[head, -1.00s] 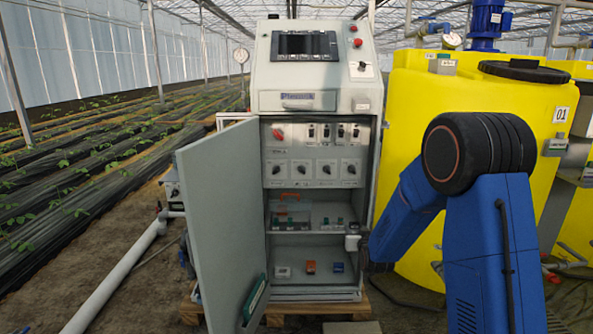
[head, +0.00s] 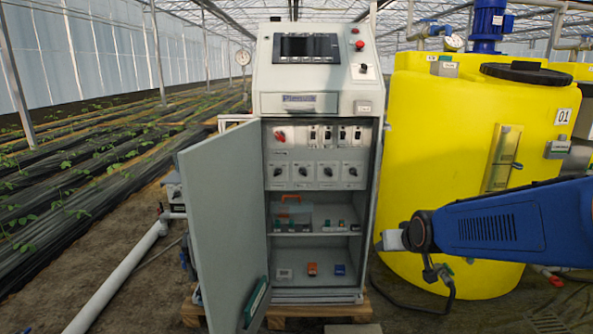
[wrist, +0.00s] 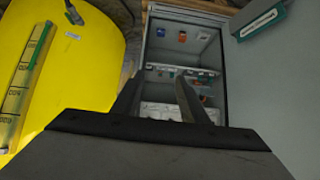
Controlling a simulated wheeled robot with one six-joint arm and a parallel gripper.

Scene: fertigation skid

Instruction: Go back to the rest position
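My gripper (wrist: 158,82) shows in the wrist view with its two fingers apart and nothing between them. It points toward the open cabinet (wrist: 210,22). In the head view my arm reaches in from the right, in front of the yellow tank (head: 435,150). Its end is to the right of the cabinet (head: 313,182) and clear of it. The fingers cannot be made out in the head view.
The cabinet door (head: 225,225) stands open to the left. The shelves hold a toolbox (head: 290,210), an orange item (head: 312,269) and a blue item (head: 340,269). A white pipe (head: 115,277) runs along the ground at left. A wooden pallet (head: 190,312) is under the cabinet.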

